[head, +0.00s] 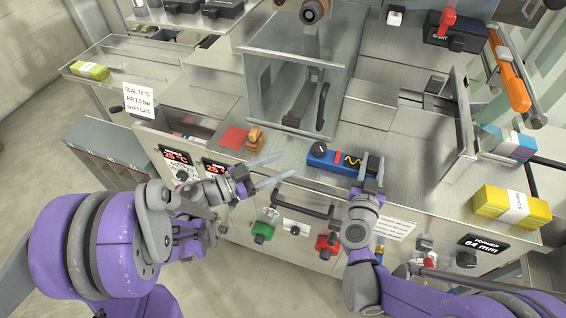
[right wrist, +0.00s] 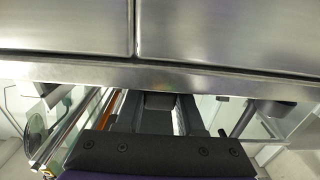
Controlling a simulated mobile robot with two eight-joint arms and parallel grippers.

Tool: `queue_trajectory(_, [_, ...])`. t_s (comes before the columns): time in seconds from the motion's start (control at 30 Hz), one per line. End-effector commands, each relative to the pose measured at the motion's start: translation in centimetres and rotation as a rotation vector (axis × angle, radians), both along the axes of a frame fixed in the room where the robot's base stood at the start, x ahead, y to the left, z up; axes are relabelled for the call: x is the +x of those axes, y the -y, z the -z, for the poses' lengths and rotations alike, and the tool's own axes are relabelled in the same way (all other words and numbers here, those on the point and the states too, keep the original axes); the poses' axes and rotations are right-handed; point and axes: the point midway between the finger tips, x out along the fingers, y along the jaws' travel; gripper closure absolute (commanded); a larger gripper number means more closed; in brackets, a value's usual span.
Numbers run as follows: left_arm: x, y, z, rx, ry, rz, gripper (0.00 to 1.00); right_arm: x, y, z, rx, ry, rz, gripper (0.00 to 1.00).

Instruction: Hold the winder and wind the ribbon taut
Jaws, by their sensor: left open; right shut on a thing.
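A blue box-like device (head: 325,164) lies on the steel counter in the head view. It has a black knob on its left, a red part and a black patch with a yellow wavy line; I take it for the winder. My right gripper (head: 370,165) is shut on its right end, with its fingers partly covering that end. My left gripper (head: 288,163) is open and empty, left of the device and apart from it. I cannot make out a separate ribbon. The right wrist view shows mostly steel surfaces and my gripper's dark mount, not the device.
A red square (head: 233,138) and a tan wooden stamp-like piece (head: 254,138) lie left of the device. A clear guard (head: 290,92) rises behind. A yellow pack (head: 512,207) sits right. A handle (head: 300,205), green knob (head: 262,232) and red knob (head: 327,245) project from the front.

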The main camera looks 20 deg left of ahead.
Motion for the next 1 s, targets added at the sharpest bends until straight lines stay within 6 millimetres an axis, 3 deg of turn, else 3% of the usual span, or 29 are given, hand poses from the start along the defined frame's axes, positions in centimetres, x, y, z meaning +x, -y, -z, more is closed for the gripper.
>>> queue_trajectory(0.07, [0.0, 0.0, 0.0, 0.0, 0.0, 0.0, 0.39, 0.0, 0.0, 0.0, 0.0, 0.0, 0.0, 1.0])
queue_trajectory(0.17, [0.0, 0.1, -0.2, -0.003, 0.01, 0.0, 0.21, 0.0, 0.0, 0.0, 0.0, 0.0, 0.0, 1.0])
queue_trajectory(0.27, [0.2, 0.7, -1.2, -0.016, 0.066, -0.004, 0.21, 0.0, 0.0, 0.0, 0.0, 0.0, 0.0, 1.0])
queue_trajectory(0.5, [0.5, 2.7, -7.9, -0.113, 0.4, -0.112, 0.21, 0.0, 0.0, 0.0, 0.0, 0.0, 0.0, 1.0])
queue_trajectory(0.7, [0.3, 2.4, -12.6, -0.207, 0.618, -0.331, 0.21, 0.0, 0.0, 0.0, 0.0, 0.0, 0.0, 1.0])
queue_trajectory(0.83, [0.3, 1.5, -14.0, -0.247, 0.672, -0.499, 0.21, 0.0, 0.0, 0.0, 0.0, 0.0, 0.0, 1.0])
queue_trajectory(1.0, [0.5, 0.4, -13.8, -0.266, 0.637, -0.706, 0.21, 0.0, 0.0, 0.0, 0.0, 0.0, 0.0, 1.0])
